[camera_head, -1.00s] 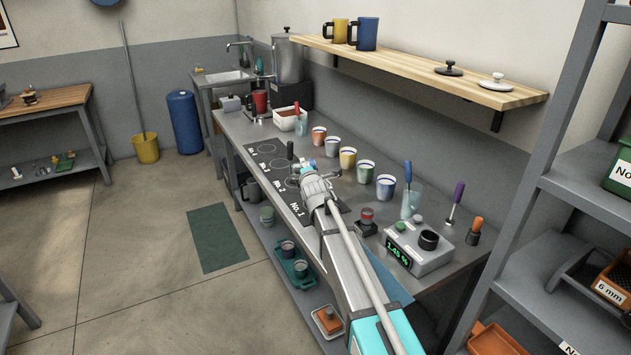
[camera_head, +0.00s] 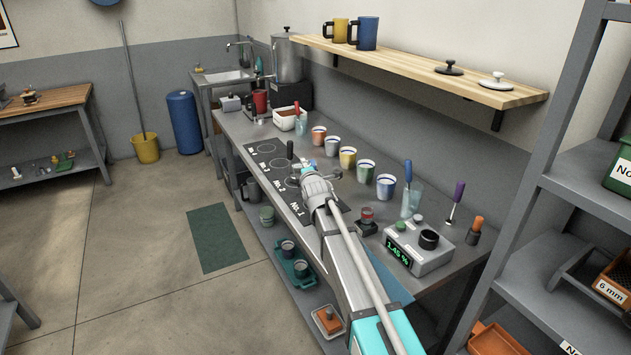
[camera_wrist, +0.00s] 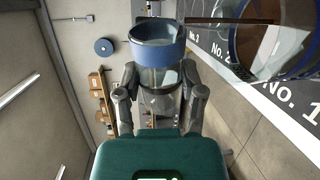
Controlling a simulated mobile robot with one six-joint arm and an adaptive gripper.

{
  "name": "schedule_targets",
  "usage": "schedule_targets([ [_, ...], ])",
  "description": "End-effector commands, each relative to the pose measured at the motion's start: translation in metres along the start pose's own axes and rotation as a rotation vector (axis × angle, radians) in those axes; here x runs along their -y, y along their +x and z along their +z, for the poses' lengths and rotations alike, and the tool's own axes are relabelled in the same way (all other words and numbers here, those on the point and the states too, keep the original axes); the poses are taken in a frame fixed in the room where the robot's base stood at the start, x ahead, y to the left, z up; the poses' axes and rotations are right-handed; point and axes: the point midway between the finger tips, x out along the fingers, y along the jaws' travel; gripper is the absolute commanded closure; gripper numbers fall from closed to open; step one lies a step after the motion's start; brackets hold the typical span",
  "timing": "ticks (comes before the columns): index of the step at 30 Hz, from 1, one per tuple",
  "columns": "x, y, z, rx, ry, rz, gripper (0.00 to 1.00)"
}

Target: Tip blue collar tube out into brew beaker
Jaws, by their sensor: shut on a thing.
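My gripper (camera_wrist: 160,98) is shut on the blue collar tube (camera_wrist: 157,52), a clear tube with a wide blue band, in the wrist view. The tube's open end points up in that picture, and I see no contents clearly. A large clear glass vessel (camera_wrist: 290,62), with a blue rim and a brown part at its top, is close by at the upper right; it looks like the brew beaker. The tube and vessel appear apart. In the head view my gripper (camera_head: 311,174) is over the black mat, and it hides most of the tube and vessel.
The black numbered mat (camera_head: 262,163) lies on the grey bench. Several coloured cups (camera_head: 348,157) stand along its back. A grey device with a green display (camera_head: 418,246) stands at the near end. The wooden shelf (camera_head: 420,73) hangs above the bench.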

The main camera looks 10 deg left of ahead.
Motion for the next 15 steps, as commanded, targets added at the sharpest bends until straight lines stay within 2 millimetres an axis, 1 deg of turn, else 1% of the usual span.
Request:
schedule_targets([
  [15, 0.0023, 0.0003, 0.0005, -0.005, 0.035, 0.0, 0.98],
])
